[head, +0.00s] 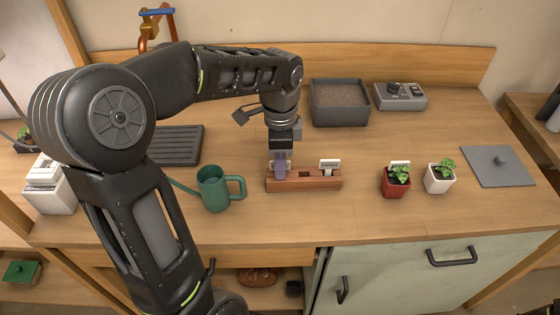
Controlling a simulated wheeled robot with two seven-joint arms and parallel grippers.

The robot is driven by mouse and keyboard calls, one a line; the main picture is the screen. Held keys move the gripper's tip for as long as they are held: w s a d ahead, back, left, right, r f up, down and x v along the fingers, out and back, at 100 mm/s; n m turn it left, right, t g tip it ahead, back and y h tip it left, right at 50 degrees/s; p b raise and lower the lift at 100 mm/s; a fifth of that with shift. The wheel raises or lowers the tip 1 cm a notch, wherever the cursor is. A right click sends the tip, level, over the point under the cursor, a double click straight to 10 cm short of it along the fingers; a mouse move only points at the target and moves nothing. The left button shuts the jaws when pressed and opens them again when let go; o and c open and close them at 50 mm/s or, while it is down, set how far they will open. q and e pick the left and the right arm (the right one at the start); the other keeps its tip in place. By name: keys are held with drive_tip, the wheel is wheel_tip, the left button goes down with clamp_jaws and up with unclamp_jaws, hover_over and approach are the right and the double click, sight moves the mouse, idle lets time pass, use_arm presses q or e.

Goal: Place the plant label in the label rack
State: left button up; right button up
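The label rack (262,186) is a reddish-brown wooden block with slots on the middle of the bench. A white label (329,165) stands upright in its right slot, and a dark middle slot is empty. My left gripper (281,168) points down over the rack's left end, with its fingertips at or just above the left slot. A pale plant label (289,158) shows at the fingers, which look closed on it; its lower part is hidden. I cannot tell whether it touches the slot. My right gripper is out of view.
A green watering can (214,190) stands close to the rack's left. A red pot (396,184) and a white pot (439,178) with plants stand to the right. Behind are a soil tray (340,121) and a grey box (400,97). Bare bench lies in front of the rack.

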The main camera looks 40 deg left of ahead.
use_arm(q)
drive_tip(key=shift+r, duration=0.2)
wheel_tip(320, 180, up, 8)
drive_tip(key=shift+r, duration=0.2)
wheel_tip(320, 180, up, 4)
drive_tip(key=shift+f+p, duration=0.2)
drive_tip(key=shift+p, duration=1)
